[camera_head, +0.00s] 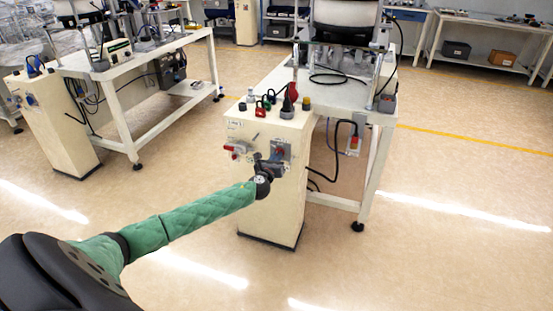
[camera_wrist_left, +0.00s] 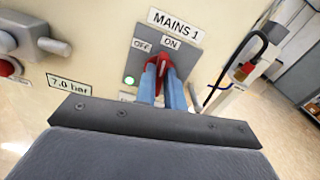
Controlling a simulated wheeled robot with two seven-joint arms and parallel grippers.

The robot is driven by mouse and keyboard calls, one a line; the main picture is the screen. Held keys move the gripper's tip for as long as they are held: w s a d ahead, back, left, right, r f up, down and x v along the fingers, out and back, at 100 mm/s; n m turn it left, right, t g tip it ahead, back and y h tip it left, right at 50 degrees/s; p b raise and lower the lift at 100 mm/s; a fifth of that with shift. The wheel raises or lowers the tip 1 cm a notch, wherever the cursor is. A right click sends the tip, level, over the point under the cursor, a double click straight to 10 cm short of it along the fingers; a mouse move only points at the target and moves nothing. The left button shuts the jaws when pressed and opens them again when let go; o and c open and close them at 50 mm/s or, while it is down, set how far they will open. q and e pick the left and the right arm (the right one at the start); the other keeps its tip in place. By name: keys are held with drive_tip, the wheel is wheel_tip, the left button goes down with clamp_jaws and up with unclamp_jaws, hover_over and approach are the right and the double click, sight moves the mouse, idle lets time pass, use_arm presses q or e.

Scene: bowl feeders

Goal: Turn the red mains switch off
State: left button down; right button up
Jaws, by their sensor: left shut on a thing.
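The red mains switch (camera_wrist_left: 163,62) sits on a grey plate (camera_wrist_left: 138,62) labelled OFF and ON, under a MAINS 1 sign. Its handle stands near the ON label, partly hidden by my fingers. A green lamp (camera_wrist_left: 129,80) on the plate is lit. My left gripper (camera_wrist_left: 164,80) has its blue fingers closed around the red handle. In the head view, my left gripper (camera_head: 277,156) reaches to the grey plate (camera_head: 284,147) on the front of the cream cabinet (camera_head: 270,206). My right gripper is not in view.
A red-and-grey fitting (camera_head: 236,148) sits left of the plate on the cabinet. A 7.0 bar label (camera_wrist_left: 68,83) is beside the plate. Several knobs, including a large red one (camera_head: 293,92), stand on the cabinet top. The floor in front is clear.

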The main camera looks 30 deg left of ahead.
use_arm(q)
drive_tip(key=shift+a+f+n+b, duration=0.1)
drive_tip(key=shift+n+b, duration=0.2)
drive_tip(key=shift+n, duration=2.4)
drive_tip(key=shift+a+f+n+b, duration=0.1)
drive_tip(key=shift+n+b, duration=0.2)
drive_tip(key=shift+n, duration=2.4)
drive_tip(key=shift+a+f+n+b, duration=0.1)
drive_tip(key=shift+n+b, duration=0.2)
drive_tip(key=shift+n, duration=2.4)
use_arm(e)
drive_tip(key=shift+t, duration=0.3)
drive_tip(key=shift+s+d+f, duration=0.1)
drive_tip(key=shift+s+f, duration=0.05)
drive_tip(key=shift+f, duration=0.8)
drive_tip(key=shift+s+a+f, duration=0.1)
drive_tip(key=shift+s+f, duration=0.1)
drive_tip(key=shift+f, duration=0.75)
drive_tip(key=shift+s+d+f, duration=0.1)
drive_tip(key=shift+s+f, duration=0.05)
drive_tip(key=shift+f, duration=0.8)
use_arm(q)
drive_tip(key=c, duration=1.5)
unclamp_jaws()
drive_tip(key=shift+s, duration=0.1)
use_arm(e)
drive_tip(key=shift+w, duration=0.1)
